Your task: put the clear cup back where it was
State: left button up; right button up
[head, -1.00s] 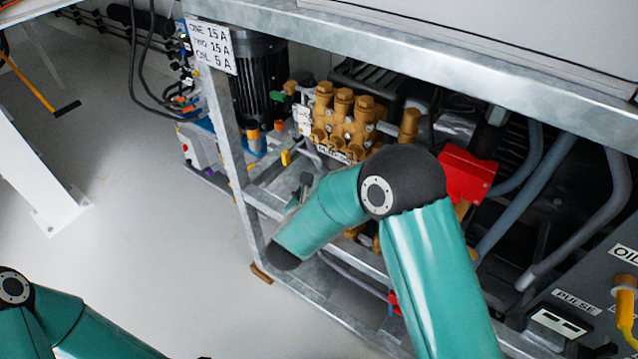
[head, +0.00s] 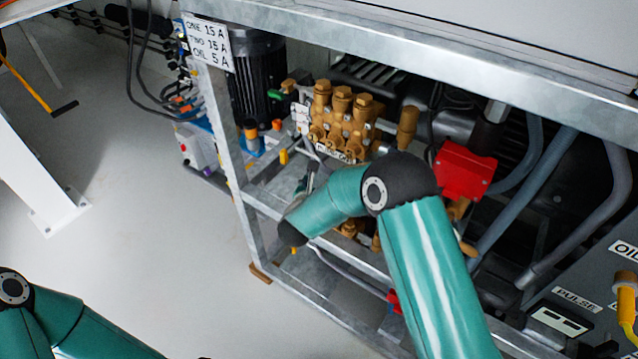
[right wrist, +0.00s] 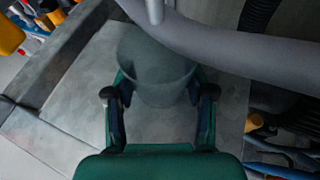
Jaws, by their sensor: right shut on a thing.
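The clear cup (right wrist: 157,72) is a see-through, faintly grey tapered cup in the right wrist view. My right gripper (right wrist: 158,94) has a finger on each side of it and is shut on it. A grey pipe crosses just beyond the cup's rim. In the head view my right gripper (head: 308,180) is small, partly behind my own wrist, inside the frame below the brass pump. I cannot make out the cup there. My left arm shows only at the lower left; its gripper is out of view.
The brass pump (head: 345,115) stands behind my right wrist. A metal frame post (head: 222,130) and lower rails (head: 330,290) border the space. A yellow-topped item (head: 284,157) stands on the frame to the left. A red box (head: 464,172) and grey hoses (head: 530,200) are at right.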

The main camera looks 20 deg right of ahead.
jog(key=shift+f, duration=0.1)
jog(key=o, duration=1.2)
jog(key=shift+s+a+r, duration=0.1)
jog(key=shift+r, duration=0.1)
jog(key=p+v, duration=0.1)
jog(key=v, duration=1)
jog(key=shift+s+a+r, duration=0.1)
jog(key=shift+s+a, duration=0.05)
jog(key=shift+s, duration=0.15)
